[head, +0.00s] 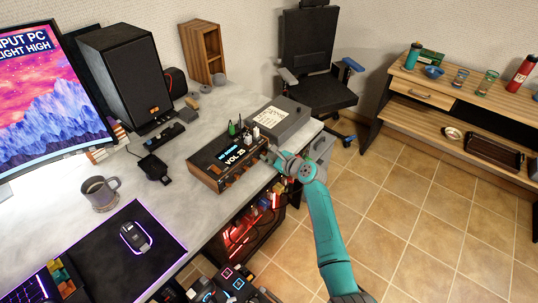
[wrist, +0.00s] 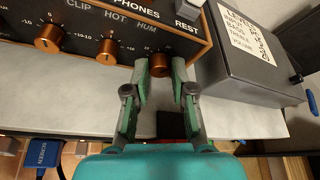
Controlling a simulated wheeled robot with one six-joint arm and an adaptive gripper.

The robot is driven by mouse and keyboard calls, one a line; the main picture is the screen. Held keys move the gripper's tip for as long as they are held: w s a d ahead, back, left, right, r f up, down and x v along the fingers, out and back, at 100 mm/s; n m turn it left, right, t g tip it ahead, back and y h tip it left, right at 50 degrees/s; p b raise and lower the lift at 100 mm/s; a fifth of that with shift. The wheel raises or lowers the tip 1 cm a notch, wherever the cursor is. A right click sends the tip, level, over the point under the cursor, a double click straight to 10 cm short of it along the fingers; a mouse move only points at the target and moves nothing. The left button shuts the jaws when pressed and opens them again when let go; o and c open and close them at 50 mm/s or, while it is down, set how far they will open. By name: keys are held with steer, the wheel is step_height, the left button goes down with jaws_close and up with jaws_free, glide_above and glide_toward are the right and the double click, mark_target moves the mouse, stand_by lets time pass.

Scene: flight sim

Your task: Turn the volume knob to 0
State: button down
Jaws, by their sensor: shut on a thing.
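The wooden audio unit (head: 215,170) stands on the desk, and its lit display (head: 233,156) reads VOL 25. In the wrist view its dark front panel (wrist: 118,28) carries a row of copper knobs. My gripper (wrist: 160,75) is shut on the right-most copper knob (wrist: 159,60), one finger on each side. The label over this knob is partly hidden, so I cannot read it. In the head view my gripper (head: 276,157) is at the right end of the unit's front, and the knob it holds cannot be made out there.
A grey box (wrist: 250,62) with a paper list stands right beside the unit. Two other copper knobs, one at left (wrist: 48,38) and one in the middle (wrist: 107,51), are close to my fingers. A mug (head: 100,193) and a mouse (head: 134,235) are farther left.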

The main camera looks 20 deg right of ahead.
steer(key=n+t, duration=0.1)
steer(key=n+t+h, duration=0.1)
steer(key=n, duration=0.3)
steer(key=shift+s+a+f+t+h, duration=0.2)
steer(key=shift+f+t+h, duration=0.1)
steer(key=shift+t, duration=0.1)
steer(key=shift+f+n+t, duration=0.1)
steer(key=shift+n+t, duration=0.45)
steer(key=shift+n, duration=0.7)
steer(key=shift+f+n+t, duration=0.1)
steer(key=shift+n+t, duration=0.45)
steer(key=shift+n, duration=1)
steer(key=c, duration=1)
jaws_free()
steer(key=shift+r+m+g, duration=0.2)
steer(key=shift+m+g, duration=0.4)
steer(key=shift+m, duration=1.1)
